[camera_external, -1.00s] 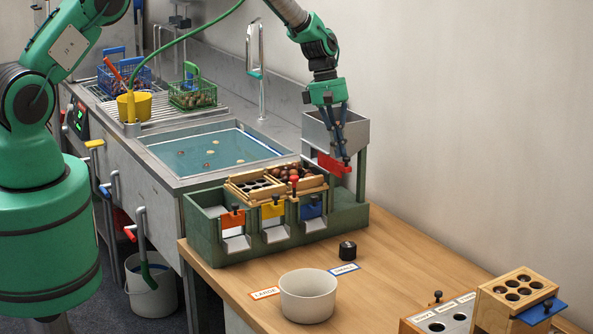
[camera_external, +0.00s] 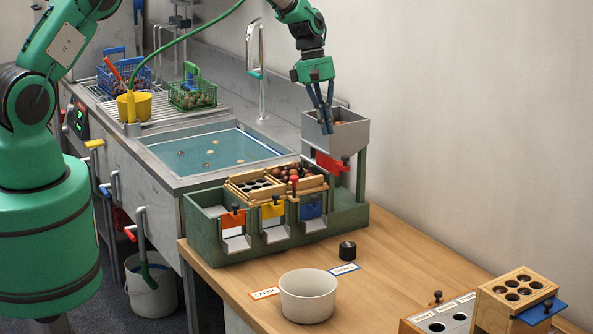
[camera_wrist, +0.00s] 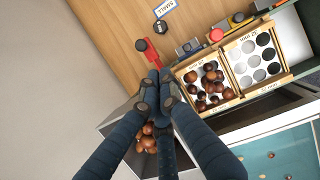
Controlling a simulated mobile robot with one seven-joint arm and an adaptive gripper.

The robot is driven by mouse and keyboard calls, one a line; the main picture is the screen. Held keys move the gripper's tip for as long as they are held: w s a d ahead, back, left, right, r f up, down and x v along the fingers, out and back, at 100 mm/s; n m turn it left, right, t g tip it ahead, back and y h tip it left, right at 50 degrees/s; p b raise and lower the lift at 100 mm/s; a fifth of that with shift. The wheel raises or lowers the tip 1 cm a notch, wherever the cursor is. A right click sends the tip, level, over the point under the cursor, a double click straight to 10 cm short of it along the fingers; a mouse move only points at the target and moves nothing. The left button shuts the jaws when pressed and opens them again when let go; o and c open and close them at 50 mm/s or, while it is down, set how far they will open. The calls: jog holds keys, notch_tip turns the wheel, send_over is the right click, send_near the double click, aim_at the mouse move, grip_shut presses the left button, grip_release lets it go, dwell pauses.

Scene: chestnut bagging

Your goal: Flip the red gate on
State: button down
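The red gate (camera_external: 331,162) is a flat red plate with a dark knob on the front of the grey hopper (camera_external: 357,135). It slants down to the right. In the wrist view the red gate (camera_wrist: 152,52) shows just beyond my fingertips, with its dark knob at its far end. My gripper (camera_external: 327,130) points down at the hopper's front rim, above the gate and apart from it. Its fingers look closed together and empty in the wrist view (camera_wrist: 158,76). Brown chestnuts (camera_wrist: 148,138) show inside the hopper, partly hidden by the fingers.
A wooden sorting tray (camera_external: 250,198) with chestnuts sits on the green stand, above orange, yellow and blue gates. A white bowl (camera_external: 308,297) and a dark knob-like piece (camera_external: 347,250) stand on the wooden table. The water-filled sink (camera_external: 205,150) lies to the left.

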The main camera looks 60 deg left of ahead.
jog(key=v, duration=0.5)
jog(key=shift+a+r, duration=0.1)
jog(key=shift+r, duration=0.2)
jog(key=shift+a+p, duration=0.9)
jog(key=shift+a, duration=0.25)
jog(key=shift+f, duration=0.15)
